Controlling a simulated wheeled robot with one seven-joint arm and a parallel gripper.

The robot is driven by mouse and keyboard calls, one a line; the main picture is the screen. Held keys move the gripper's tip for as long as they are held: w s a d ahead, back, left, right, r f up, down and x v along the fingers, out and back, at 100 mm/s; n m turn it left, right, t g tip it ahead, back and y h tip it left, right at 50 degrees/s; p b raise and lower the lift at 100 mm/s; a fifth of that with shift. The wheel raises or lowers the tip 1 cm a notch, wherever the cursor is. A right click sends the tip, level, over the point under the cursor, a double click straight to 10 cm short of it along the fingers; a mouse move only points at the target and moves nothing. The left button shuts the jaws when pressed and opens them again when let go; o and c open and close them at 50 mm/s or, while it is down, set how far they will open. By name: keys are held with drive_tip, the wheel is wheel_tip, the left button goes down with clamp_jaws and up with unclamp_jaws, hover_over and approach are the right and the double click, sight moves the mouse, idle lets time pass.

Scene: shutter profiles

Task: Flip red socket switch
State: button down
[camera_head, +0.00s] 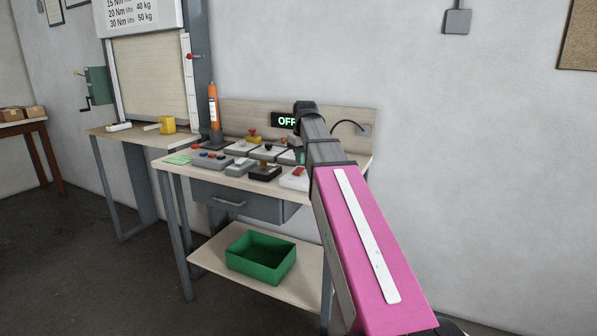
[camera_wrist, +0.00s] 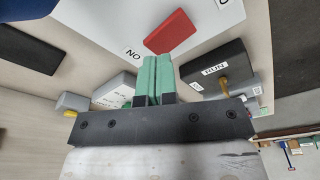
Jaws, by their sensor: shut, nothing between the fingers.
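The red switch (camera_wrist: 171,32) is a red rocker on a white socket box (camera_wrist: 110,22), with "NO" lettering beside it in the wrist view. In the head view the red switch (camera_head: 299,171) sits on the white box at the right front of the bench top. My gripper (camera_wrist: 153,62) is shut and empty, its two green fingers side by side. In the wrist view the fingertips overlap the near end of the red switch; I cannot tell whether they touch it. In the head view my arm covers part of the bench's right side.
A dark box labelled "RUN" with a brass lever (camera_wrist: 223,86) stands close right of my fingers in the wrist view. Several other switch boxes crowd the bench top (camera_head: 178,157). A display (camera_head: 284,120) reads "OFF". A green bin (camera_head: 262,257) stands on the lower shelf.

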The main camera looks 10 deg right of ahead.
sight(300, 168)
drive_tip(key=shift+f, duration=1.05)
idle(0.6)
drive_tip(key=shift+r, duration=3.5)
